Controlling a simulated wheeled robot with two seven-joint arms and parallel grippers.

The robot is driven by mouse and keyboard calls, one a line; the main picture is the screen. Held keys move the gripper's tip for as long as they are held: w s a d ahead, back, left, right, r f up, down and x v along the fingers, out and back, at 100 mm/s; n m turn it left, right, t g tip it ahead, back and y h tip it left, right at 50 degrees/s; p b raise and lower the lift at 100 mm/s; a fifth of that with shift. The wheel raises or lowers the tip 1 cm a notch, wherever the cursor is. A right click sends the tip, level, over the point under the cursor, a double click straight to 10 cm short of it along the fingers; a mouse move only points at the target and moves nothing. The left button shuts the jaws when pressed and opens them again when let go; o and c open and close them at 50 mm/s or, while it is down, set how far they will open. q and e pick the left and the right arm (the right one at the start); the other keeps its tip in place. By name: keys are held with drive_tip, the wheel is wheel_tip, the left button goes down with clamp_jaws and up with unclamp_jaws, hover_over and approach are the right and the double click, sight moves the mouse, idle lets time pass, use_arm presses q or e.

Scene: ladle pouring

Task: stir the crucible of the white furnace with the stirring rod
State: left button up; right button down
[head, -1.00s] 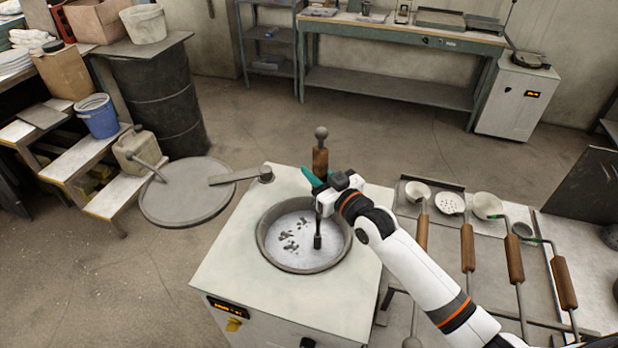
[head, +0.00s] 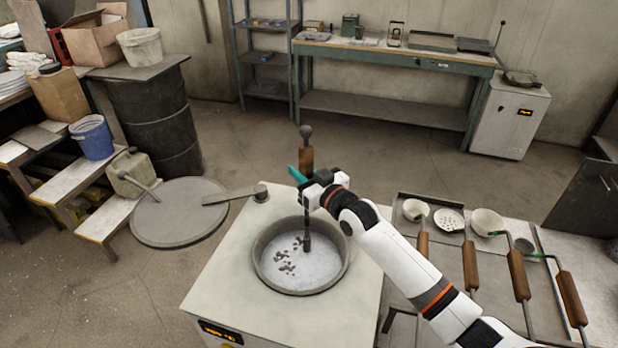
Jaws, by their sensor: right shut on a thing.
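The white furnace (head: 215,275) stands in front of me with its round crucible (head: 262,277) open at the top. The crucible holds a grey-silver melt (head: 310,272) with several dark flecks of dross (head: 285,262) on the left part of its surface. My right gripper (head: 312,188) is shut on the stirring rod (head: 306,158), which is upright with its wooden grip and ball end above the fingers. The rod's dark lower end is over the far part of the crucible, inside the rim's outline; whether it touches the melt I cannot tell. My left gripper is not in view.
The round lid (head: 180,225) lies on the floor left of the furnace, its handle reaching towards the furnace top. Several ladles and skimmers with wooden handles lie on a tray and table (head: 402,225) at the right. A second white furnace (head: 508,120) stands at the back right.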

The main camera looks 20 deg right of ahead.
drive_tip(key=shift+w+a+r, duration=0.2)
drive_tip(key=shift+w+a, duration=0.1)
drive_tip(key=shift+w, duration=0.05)
drive_tip(key=shift+w+a+p, duration=0.15)
drive_tip(key=shift+a+p, duration=0.05)
drive_tip(key=shift+a, duration=0.6)
drive_tip(key=shift+w+a+p, duration=0.15)
drive_tip(key=shift+a, duration=0.6)
wheel_tip(320, 180, up, 16)
drive_tip(key=p, duration=0.8)
idle(0.4)
